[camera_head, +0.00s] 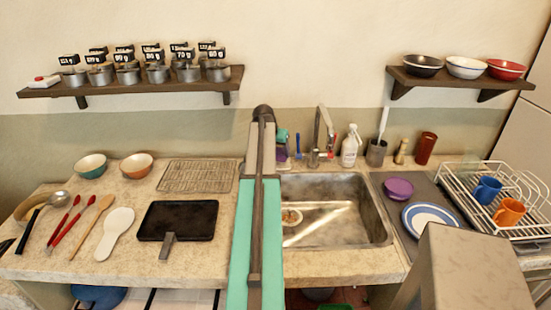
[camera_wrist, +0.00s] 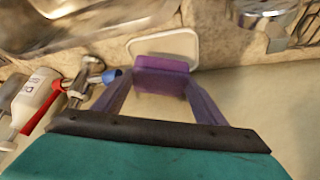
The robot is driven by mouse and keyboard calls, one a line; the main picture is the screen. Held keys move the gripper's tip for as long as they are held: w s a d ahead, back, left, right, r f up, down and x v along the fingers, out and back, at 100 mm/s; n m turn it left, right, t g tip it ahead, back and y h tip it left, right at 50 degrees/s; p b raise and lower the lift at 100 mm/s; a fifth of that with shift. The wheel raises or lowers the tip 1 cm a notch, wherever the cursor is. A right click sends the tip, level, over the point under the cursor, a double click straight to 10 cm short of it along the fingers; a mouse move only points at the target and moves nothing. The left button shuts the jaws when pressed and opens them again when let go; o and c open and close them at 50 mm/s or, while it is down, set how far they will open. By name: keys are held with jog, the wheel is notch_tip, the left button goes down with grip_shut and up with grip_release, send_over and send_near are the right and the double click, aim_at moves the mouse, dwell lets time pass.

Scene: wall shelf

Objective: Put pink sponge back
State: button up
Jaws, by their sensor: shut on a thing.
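The pink sponge (camera_wrist: 165,73), looking purple-pink, is between the purple fingers of my gripper (camera_wrist: 164,86) in the wrist view. My gripper is shut on it. A pale, rounded dish (camera_wrist: 186,47) shows just beyond the sponge on the counter. Whether the sponge touches the dish, I cannot tell. In the head view my gripper (camera_head: 282,154) is at the back edge of the sink, left of the faucet, and is partly hidden by my arm. The sponge is not clearly seen there.
The wall rises just behind. The sink (camera_head: 335,205) is in front. A dish rack (camera_head: 520,190) stands at right; a black tray (camera_head: 178,220) lies left.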

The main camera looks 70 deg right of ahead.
aim_at(277, 157)
jog(key=shift+f+p, duration=0.55)
jog(key=shift+f, duration=1)
jog(key=shift+f, duration=0.15)
jog(key=o, duration=1)
jog(key=shift+c, duration=0.2)
jog(key=shift+r, duration=0.2)
jog(key=b+v, duration=0.2)
jog(key=v, duration=1)
jog(key=shift+b, duration=0.3)
